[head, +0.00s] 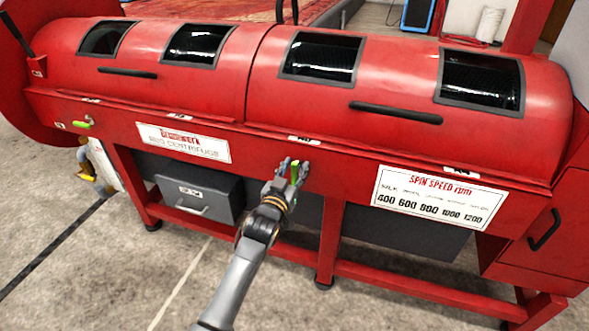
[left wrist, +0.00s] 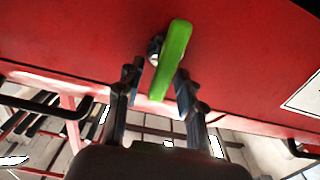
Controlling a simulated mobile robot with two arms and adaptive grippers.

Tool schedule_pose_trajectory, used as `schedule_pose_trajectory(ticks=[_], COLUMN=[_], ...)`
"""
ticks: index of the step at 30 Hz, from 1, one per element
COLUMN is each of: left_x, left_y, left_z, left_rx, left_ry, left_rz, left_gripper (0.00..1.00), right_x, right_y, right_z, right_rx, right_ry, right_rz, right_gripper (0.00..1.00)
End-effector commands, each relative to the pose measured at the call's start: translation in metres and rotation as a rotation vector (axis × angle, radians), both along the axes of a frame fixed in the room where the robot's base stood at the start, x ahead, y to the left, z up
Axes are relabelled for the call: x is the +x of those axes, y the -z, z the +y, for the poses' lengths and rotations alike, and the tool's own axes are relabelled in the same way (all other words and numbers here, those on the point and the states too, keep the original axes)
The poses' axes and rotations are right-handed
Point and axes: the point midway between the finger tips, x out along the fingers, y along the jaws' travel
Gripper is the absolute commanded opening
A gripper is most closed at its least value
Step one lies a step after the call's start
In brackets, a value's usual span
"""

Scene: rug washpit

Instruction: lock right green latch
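The green latch (head: 296,167) at my left gripper is on the front of the red centrifuge, below the lid seam near the middle. In the left wrist view the same latch (left wrist: 172,60) hangs downward, slightly tilted, from its pivot on the red panel. My left gripper (head: 292,174) is open with its fingers on either side of the latch's lower part. The left wrist view shows gaps beside the latch between the fingertips (left wrist: 158,82). Another green latch (head: 83,124) lies roughly sideways at the machine's left end. My right gripper is not in view.
The red centrifuge (head: 225,90) has black lid handles and dark windows. A grey drawer box (head: 215,205) sits beneath it, between red legs. A white spin speed sign (head: 437,198) is right of the latch. The concrete floor in front looks clear.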

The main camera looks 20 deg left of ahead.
Motion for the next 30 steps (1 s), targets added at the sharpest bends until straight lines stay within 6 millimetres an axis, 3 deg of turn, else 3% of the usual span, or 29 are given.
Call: schedule_pose_trajectory(ticks=[1, 5, 21, 30], left_x=[0.000, 0.000, 0.000, -0.001], left_y=[0.000, 0.000, -0.002, -0.001], left_z=[0.000, 0.000, -0.003, -0.008], left_rx=[0.000, 0.000, 0.106, 0.355], left_ry=[0.000, 0.000, 0.000, 0.001], left_rz=[0.000, 0.000, -0.004, -0.011], left_gripper=[0.23, 0.00, 0.00, 0.00], right_x=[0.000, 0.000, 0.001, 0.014], right_y=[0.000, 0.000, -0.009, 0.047], right_z=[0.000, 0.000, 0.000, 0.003], right_rx=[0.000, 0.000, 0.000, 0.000], right_ry=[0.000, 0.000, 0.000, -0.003], right_rz=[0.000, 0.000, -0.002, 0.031], right_gripper=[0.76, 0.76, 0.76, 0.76])
